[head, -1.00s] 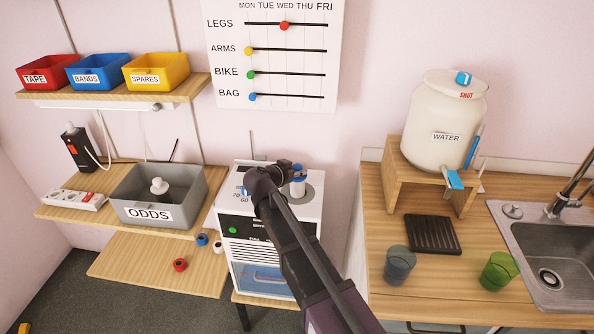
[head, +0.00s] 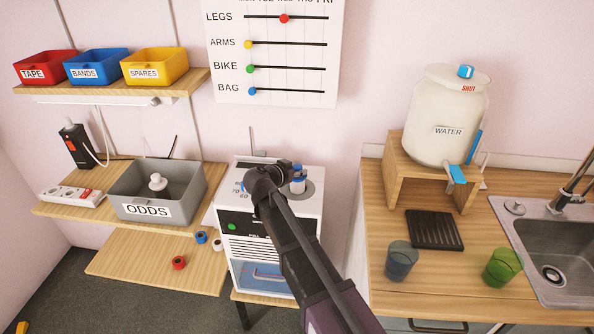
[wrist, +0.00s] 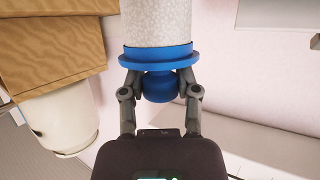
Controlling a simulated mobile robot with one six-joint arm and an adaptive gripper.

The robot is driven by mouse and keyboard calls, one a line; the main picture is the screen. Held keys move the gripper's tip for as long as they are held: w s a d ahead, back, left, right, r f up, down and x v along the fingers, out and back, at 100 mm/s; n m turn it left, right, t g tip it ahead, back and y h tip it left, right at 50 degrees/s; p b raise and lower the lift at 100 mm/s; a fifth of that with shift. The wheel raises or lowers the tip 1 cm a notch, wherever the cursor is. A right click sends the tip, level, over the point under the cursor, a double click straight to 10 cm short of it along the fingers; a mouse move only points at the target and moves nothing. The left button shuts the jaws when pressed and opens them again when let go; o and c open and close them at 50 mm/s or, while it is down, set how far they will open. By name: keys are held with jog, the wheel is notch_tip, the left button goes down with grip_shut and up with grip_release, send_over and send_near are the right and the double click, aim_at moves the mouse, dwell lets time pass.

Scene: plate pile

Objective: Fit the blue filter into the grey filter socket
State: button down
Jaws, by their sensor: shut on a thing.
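The blue filter has a speckled white body, a blue flange (wrist: 157,56) and a blue knob. My gripper (wrist: 160,88) is shut on the knob in the wrist view, with the body running out past the top of the picture. In the head view my gripper is mostly hidden behind my own arm, and the filter (head: 298,185) shows just right of it, roughly upright. The grey round socket (head: 310,193) is on top of the white machine, at the filter in the picture. I cannot tell whether the filter's lower end is above it or inside it.
The white machine (head: 231,205) stands between the shelves and the wooden counter (head: 390,330). A grey ODDS bin (head: 190,196) is to its left. A water jar (head: 446,115), two cups and a sink (head: 535,225) are to the right.

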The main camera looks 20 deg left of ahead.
jog(key=shift+f+b, duration=0.65)
jog(key=shift+f, duration=0.1)
jog(key=shift+c, duration=1.3)
grip_release()
jog(key=shift+r, duration=0.25)
notch_tip(320, 180, up, 11)
jog(key=p, duration=1.1)
jog(key=shift+d, duration=0.1)
